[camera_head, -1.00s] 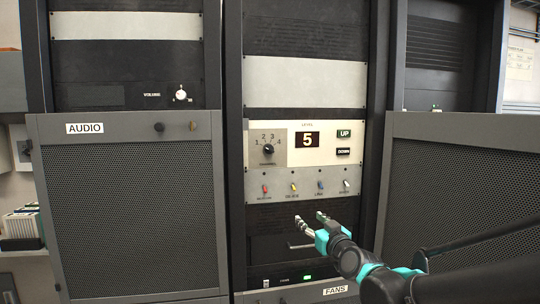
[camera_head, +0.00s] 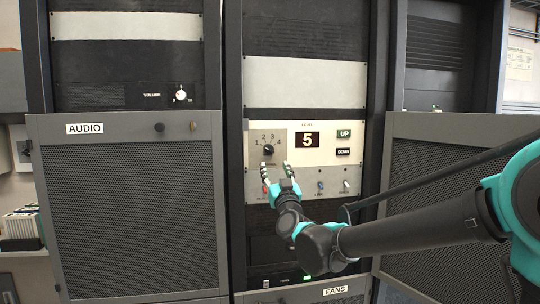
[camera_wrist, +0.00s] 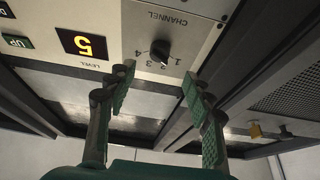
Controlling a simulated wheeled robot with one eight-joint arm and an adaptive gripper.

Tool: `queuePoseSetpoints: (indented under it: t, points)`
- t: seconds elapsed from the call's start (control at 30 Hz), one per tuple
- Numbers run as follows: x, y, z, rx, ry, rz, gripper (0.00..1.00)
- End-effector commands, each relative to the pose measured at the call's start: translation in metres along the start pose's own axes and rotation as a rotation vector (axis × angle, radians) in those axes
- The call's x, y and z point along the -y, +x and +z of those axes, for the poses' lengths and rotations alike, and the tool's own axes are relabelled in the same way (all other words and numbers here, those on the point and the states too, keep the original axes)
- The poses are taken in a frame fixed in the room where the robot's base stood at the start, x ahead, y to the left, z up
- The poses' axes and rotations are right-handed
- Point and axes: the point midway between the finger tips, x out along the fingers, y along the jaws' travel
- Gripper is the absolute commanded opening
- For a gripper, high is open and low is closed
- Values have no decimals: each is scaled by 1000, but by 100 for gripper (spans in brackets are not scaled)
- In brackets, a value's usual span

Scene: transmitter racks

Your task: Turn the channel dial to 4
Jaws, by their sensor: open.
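The channel dial (camera_head: 268,150) is a small black knob on a light panel, with the numbers 1 to 4 around its upper side. It also shows in the wrist view (camera_wrist: 160,48), where the panel appears upside down. Which number its pointer faces is too small to tell. My gripper (camera_head: 275,170) is open, its two fingers apart just below the dial in the head view. In the wrist view the open fingers (camera_wrist: 157,82) point toward the panel, with the dial beyond the gap between them. They do not appear to touch the dial.
Right of the dial are the level display (camera_head: 307,140) reading 5, the UP button (camera_head: 344,134) and the DOWN button (camera_head: 343,152). Below is a row of small switches, including a blue one (camera_head: 320,186), partly hidden by my gripper. Mesh doors (camera_head: 130,215) flank the rack.

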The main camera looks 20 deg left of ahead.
Motion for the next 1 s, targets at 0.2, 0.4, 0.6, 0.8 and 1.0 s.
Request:
queuePoseSetpoints:
  t: [0.2,0.4,0.6,0.8,1.0]
  points:
    - [-1,44,0,1,-1,1,52]
    - [0,76,0,0,-1,0,52]
    - [0,92,0,0,0,0,52]
    - [0,95,0,1,0,-1,52]
    - [0,94,0,1,0,-1,43]
